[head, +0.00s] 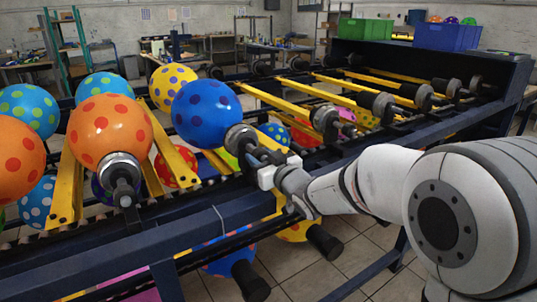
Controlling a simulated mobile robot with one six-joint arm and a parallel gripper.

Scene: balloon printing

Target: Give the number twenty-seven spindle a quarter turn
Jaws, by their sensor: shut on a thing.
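My gripper (263,158) reaches in from the right and is shut on the rear shaft of this spindle. The contact is small and partly hidden by the gripper body. No number can be read on any spindle, so I cannot confirm that this is number twenty-seven. To its left, an orange balloon with red dots (108,128) sits on a similar spindle (121,175) with a black end.
A dark blue rail (190,230) runs below my gripper. Yellow slats (280,108) and several empty spindles (325,118) lie to the right. More balloons hang beneath. Green (366,28) and blue (447,36) crates stand at the back right.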

